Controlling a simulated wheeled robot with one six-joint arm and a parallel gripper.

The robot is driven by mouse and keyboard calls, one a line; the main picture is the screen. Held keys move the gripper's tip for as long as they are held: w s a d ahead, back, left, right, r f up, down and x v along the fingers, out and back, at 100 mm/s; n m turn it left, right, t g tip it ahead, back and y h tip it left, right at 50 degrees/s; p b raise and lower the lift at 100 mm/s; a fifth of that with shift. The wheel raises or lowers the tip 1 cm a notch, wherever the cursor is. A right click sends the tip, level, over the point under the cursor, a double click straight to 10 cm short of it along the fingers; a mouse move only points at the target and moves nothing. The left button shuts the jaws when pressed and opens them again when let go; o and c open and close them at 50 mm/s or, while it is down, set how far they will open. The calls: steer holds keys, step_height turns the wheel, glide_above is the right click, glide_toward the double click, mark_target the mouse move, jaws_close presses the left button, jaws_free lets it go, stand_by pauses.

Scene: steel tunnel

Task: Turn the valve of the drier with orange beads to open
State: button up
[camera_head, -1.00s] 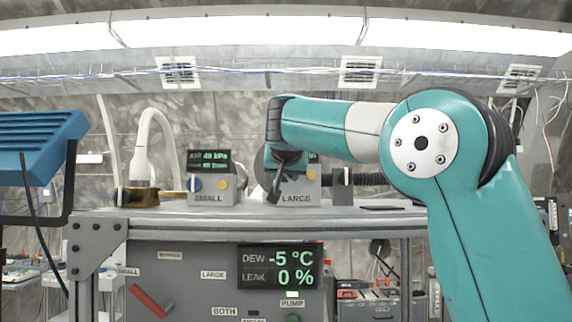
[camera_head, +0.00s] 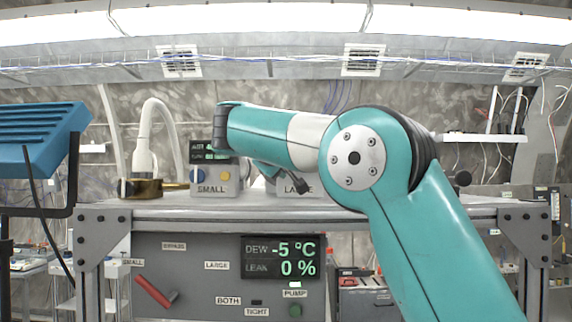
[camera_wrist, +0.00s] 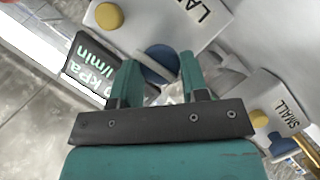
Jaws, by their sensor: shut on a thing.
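In the wrist view my gripper (camera_wrist: 160,70) has its two teal fingers on either side of a round blue knob (camera_wrist: 162,60) on the front of the grey LARGE box (camera_wrist: 150,20). It is shut on what looks like that knob; the contact itself is partly hidden by the fingers. In the head view my arm covers the gripper and most of the LARGE box. No drier with orange beads can be made out in either view. A grey handle-like part (camera_wrist: 225,75) is right of the fingers.
The SMALL box (camera_head: 215,186) stands left on the bench top, beside a brass fitting with a white hose (camera_head: 144,160). A yellow button (camera_wrist: 109,16) and a kPa display (camera_wrist: 88,65) are near my gripper. A blue slatted unit (camera_head: 35,140) is at far left.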

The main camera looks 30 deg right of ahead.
steer(key=n+h, duration=0.1)
steer(key=n, duration=0.1)
steer(key=n+h, duration=0.1)
steer(key=n, duration=0.3)
steer(key=shift+a+f+t+h, duration=0.1)
steer(key=shift+f+t+h, duration=0.2)
steer(key=shift+h, duration=0.1)
steer(key=n+t, duration=0.1)
steer(key=n, duration=0.2)
steer(key=n+h, duration=0.1)
steer(key=n, duration=0.2)
steer(key=shift+f+n+t+h, duration=0.15)
steer(key=shift+n+t+h, duration=0.15)
steer(key=shift+t, duration=0.1)
steer(key=o, duration=0.9)
steer(key=shift+o, duration=0.2)
